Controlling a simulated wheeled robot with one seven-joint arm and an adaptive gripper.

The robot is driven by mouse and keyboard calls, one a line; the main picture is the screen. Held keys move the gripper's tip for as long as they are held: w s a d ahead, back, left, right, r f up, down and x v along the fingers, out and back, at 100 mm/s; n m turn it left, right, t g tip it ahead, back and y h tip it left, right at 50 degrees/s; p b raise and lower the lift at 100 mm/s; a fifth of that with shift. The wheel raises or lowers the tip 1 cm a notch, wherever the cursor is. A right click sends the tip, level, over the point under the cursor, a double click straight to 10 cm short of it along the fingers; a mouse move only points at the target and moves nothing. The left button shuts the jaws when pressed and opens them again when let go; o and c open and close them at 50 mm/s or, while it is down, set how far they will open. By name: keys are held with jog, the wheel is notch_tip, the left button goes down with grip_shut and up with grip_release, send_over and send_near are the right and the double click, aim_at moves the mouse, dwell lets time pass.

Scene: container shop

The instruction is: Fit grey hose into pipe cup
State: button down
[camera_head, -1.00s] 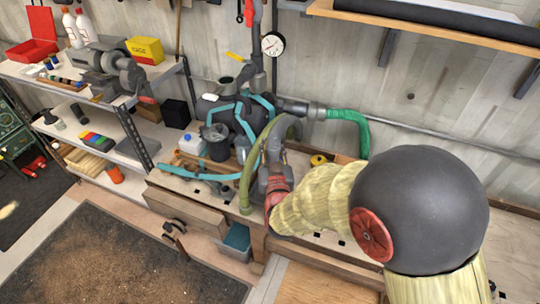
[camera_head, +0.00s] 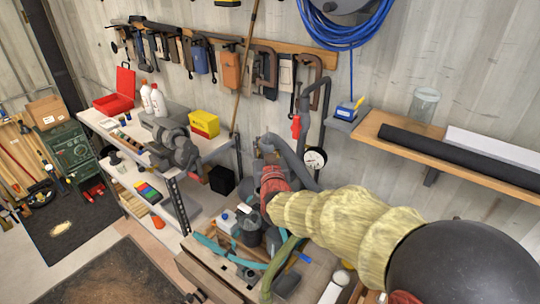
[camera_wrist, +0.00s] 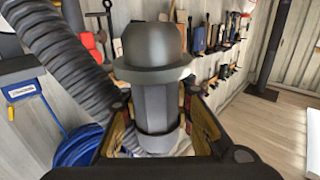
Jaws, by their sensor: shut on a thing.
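My gripper (camera_head: 266,150) is raised above the pump bench and small in the head view. In the wrist view, my gripper (camera_wrist: 157,122) is shut around a dark grey end piece with a domed top and a wide flange, which appears to be the end of the grey hose. The ribbed grey hose (camera_wrist: 62,50) runs along the left of the wrist view. In the head view, the grey hose (camera_head: 290,158) arcs from beside my gripper down to the right. I cannot make out the pipe cup; my arm covers part of the pump.
A pressure gauge (camera_head: 315,158) and a dark pipe with a red handle (camera_head: 295,127) stand close right of my gripper. A wall shelf (camera_head: 450,155) is farther right. A metal rack (camera_head: 150,150) stands left.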

notch_tip(320, 180, down, 9)
jog(key=a+b, duration=0.1)
jog(key=b, duration=0.2)
jog(key=shift+w+a+y, duration=0.25)
jog(key=shift+w+y, duration=0.05)
jog(key=shift+w, duration=0.05)
jog(key=shift+r, duration=0.1)
jog(key=shift+b, duration=1.3)
dwell(1.2)
jog(key=shift+f+b, duration=1.4)
jog(key=shift+b, duration=1.05)
dwell(1.2)
jog(key=c, duration=1.7)
grip_release()
